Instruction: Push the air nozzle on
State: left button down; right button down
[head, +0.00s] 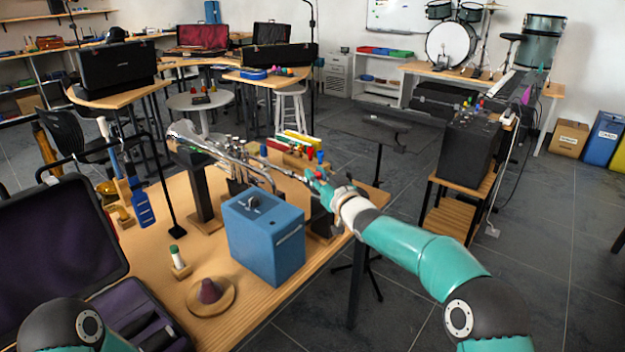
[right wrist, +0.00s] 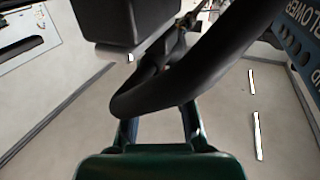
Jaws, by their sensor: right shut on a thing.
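My right gripper (head: 317,180) is at the tubing's right end, behind the blue box (head: 264,240). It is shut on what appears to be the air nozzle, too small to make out. In the right wrist view a thick black hose (right wrist: 190,88) curves across my right gripper (right wrist: 160,122) and hides its fingertips. I cannot tell whether nozzle and trumpet touch. My left gripper is out of view.
A cork-coloured disc with a dark cone (head: 208,293) and a small green-capped bottle (head: 177,258) stand at the table's front. An open black case (head: 62,235) is at the left. A wooden holder with coloured pieces (head: 297,160) is behind my right gripper.

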jog(key=shift+a+r, duration=0.1)
jog(key=shift+r, duration=0.05)
jog(key=c, duration=1)
grip_release()
jog(key=shift+w+a, duration=0.1)
jog(key=shift+c, duration=0.2)
jog(key=shift+s+d, duration=0.25)
jog(key=shift+s, duration=0.1)
jog(key=v, duration=1.1)
jog(key=shift+s, duration=0.15)
jog(key=shift+d, duration=0.1)
